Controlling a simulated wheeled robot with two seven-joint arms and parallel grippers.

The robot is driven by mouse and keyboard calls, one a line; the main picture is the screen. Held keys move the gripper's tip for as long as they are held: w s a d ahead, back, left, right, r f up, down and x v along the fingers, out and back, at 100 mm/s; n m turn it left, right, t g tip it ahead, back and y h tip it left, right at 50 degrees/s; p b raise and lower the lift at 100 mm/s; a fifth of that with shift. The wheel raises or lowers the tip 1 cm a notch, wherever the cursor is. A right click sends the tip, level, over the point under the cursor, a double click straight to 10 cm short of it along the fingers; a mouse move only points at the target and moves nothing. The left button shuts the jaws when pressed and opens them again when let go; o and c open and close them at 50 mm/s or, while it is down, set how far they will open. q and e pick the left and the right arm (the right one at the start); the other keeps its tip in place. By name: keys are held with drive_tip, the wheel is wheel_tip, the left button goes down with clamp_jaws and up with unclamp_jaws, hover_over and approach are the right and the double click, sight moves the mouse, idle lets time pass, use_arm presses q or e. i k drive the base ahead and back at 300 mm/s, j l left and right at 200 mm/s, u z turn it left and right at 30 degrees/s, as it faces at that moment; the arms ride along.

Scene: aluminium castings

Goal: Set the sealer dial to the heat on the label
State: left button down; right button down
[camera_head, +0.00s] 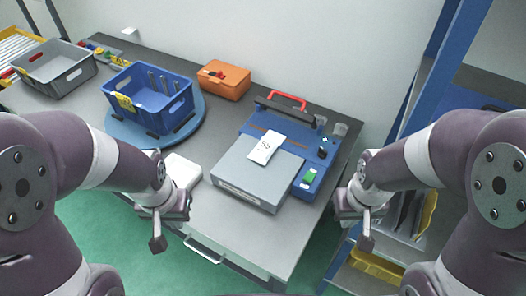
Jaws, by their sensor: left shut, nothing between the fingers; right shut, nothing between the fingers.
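The blue sealer (262,122) stands on the right part of the table, with a dark bar and a red handle (287,98) at its back. Its dial (322,153) looks like a small black knob on the right side panel; its setting is too small to read. A green switch (309,175) sits in front of it. A white label (265,148) with dark marks lies on the grey box (250,176) at the sealer; I cannot read it clearly. My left gripper (157,243) is shut and empty at the table's front left. My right gripper (365,243) is shut and empty, right of the table.
A blue crate (150,107) stands on a round blue turntable (196,118). A grey crate (55,68) and an orange box (224,82) stand further back. A white block (183,170) lies beside my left gripper. A blue-framed shelf (432,75) stands at the right.

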sight(321, 153)
drive_tip(key=k+l+z, duration=0.1)
drive_tip(key=l+z, duration=0.15)
drive_tip(key=z, duration=0.15)
drive_tip(key=l+z, duration=0.25)
drive_tip(key=z, duration=0.15)
drive_tip(key=l+z, duration=0.4)
drive_tip(key=i, duration=0.45)
